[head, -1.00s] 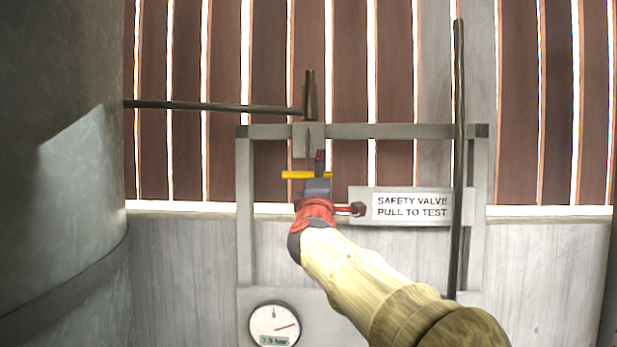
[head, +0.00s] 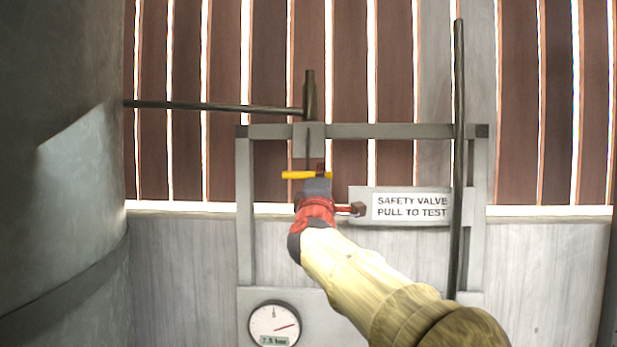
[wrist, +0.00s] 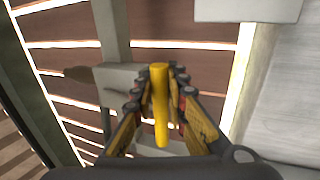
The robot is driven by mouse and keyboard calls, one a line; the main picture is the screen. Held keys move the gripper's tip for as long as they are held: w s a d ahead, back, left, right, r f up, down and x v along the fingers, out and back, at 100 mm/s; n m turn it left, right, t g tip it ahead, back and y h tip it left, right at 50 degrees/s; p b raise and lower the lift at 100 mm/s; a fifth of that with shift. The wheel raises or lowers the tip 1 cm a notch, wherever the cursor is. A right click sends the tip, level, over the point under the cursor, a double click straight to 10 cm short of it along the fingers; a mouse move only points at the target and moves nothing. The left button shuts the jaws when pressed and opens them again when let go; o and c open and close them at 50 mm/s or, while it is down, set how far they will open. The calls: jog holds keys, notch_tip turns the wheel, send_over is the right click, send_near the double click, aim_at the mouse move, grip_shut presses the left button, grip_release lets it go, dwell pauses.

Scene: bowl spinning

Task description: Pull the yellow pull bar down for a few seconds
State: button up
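The yellow pull bar (head: 296,175) is a short, nearly level rod below the valve at the top of the grey frame. In the head view, my gripper (head: 318,178) is at its right part and hides some of it. In the wrist view, the yellow bar (wrist: 160,105) lies between the two fingers of my gripper (wrist: 157,88), whose pads appear to close against both its sides. The grey sign (head: 410,207) right of the gripper reads "SAFETY VALVE PULL TO TEST".
A round gauge (head: 274,324) reading about 7.5 bar is at the lower left of the frame (head: 380,131). A dark vertical pipe (head: 458,120) stands right of my arm. A large grey tank (head: 60,200) fills the left side. Slatted wall lies behind.

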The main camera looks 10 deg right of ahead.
grip_shut()
jog(key=shift+w+f+b, duration=0.1)
jog(key=shift+f+b, duration=1.55)
jog(key=shift+b, duration=0.4)
jog(key=shift+r, duration=0.2)
dwell(2.3)
jog(key=shift+r+p, duration=0.5)
jog(key=shift+r, duration=0.9)
jog(key=o, duration=1.4)
grip_release()
jog(key=shift+o, duration=0.5)
